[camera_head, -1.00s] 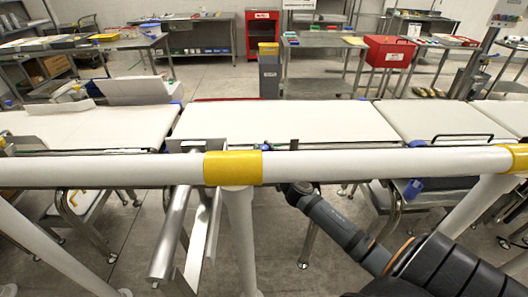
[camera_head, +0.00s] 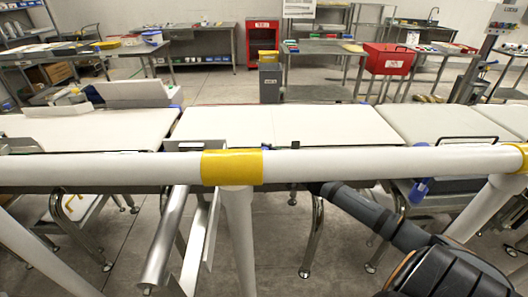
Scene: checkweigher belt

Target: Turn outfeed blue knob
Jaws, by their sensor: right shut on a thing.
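My right arm comes in from the lower right, and its far end, at my right gripper (camera_head: 313,187), goes in under the white rail. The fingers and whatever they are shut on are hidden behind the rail. A blue part (camera_head: 420,190), possibly a knob, shows below the rail to the right of the arm's far end, apart from it. I cannot tell whether it is the outfeed knob. My left gripper is not in view.
The white rail (camera_head: 350,163) with a yellow band (camera_head: 232,166) crosses the whole view in front of the pale belts (camera_head: 285,125). Metal bars (camera_head: 166,238) stick out towards me at left. A red box (camera_head: 388,60) and benches stand behind.

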